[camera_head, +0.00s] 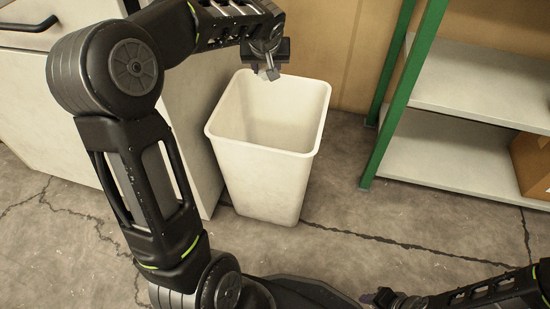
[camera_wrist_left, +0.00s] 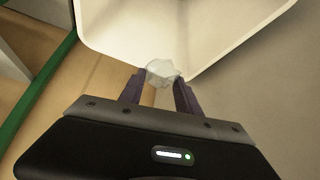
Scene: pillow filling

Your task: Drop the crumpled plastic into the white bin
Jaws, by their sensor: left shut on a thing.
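The white bin (camera_head: 262,172) stands upright on the floor in the middle of the head view, its open top facing up. Its inside looks empty where it shows. My left gripper (camera_head: 268,73) is over the back rim of the bin, pointing down. In the left wrist view my left gripper (camera_wrist_left: 160,92) is shut on the crumpled plastic (camera_wrist_left: 161,72), a small translucent piece between the fingertips. The bin's rim and inside wall (camera_wrist_left: 185,30) lie beyond it. My right gripper (camera_head: 385,298) is low at the bottom right, small and dark; its fingers are unclear.
A white cabinet (camera_head: 50,100) stands left of the bin. A green-framed shelf (camera_head: 395,110) with a cardboard box (camera_head: 533,165) is at the right. A tan panel (camera_head: 325,40) is behind the bin. The cracked floor (camera_head: 330,225) in front and to the right is clear.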

